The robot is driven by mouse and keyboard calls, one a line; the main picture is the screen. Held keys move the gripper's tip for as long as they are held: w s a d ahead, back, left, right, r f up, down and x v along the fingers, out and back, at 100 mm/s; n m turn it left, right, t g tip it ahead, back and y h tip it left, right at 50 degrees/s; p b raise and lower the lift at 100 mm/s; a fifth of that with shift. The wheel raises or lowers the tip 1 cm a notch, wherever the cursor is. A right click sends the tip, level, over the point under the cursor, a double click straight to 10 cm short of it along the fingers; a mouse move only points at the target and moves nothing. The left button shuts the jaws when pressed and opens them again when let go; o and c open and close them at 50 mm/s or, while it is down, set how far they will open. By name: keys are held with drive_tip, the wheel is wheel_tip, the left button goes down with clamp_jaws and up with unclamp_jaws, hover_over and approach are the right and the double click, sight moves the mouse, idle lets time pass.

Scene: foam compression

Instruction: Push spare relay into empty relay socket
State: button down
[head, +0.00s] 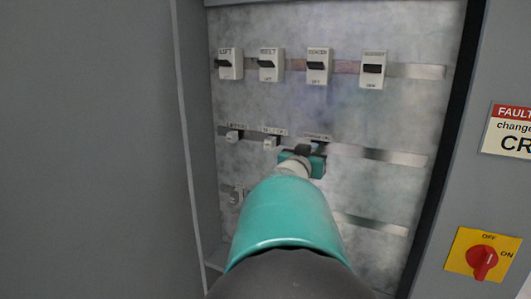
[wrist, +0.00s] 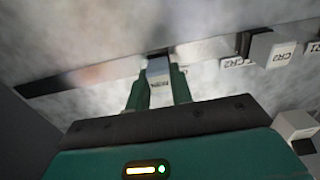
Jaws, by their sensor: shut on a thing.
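My gripper (head: 304,158) is at the third place of the middle rail in the head view, and its teal fingers show in the wrist view (wrist: 158,90). It is shut on the spare relay (wrist: 158,74), a small pale block with a printed label, held between the fingertips. The relay's far end meets the dark relay socket (wrist: 158,52) on the rail. I cannot tell how deep it sits. In the head view the socket (head: 319,144) is partly hidden behind my gripper, below a small label, and I cannot make out the relay there.
Two other relays (head: 234,136) (head: 270,142) sit to the left on the same rail; the one marked CR2 (wrist: 274,52) is near in the wrist view. Labelled breakers (head: 318,66) line the top rail. The cabinet's side edges flank the panel. A red rotary switch (head: 482,259) is outside, right.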

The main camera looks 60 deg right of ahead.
drive_tip(key=shift+d, duration=0.35)
drive_tip(key=c, duration=1.2)
unclamp_jaws()
drive_tip(key=shift+d, duration=0.1)
drive_tip(key=shift+o, duration=0.2)
drive_tip(key=a, duration=0.6)
drive_tip(key=shift+s, duration=0.4)
drive_tip(key=shift+a, duration=0.1)
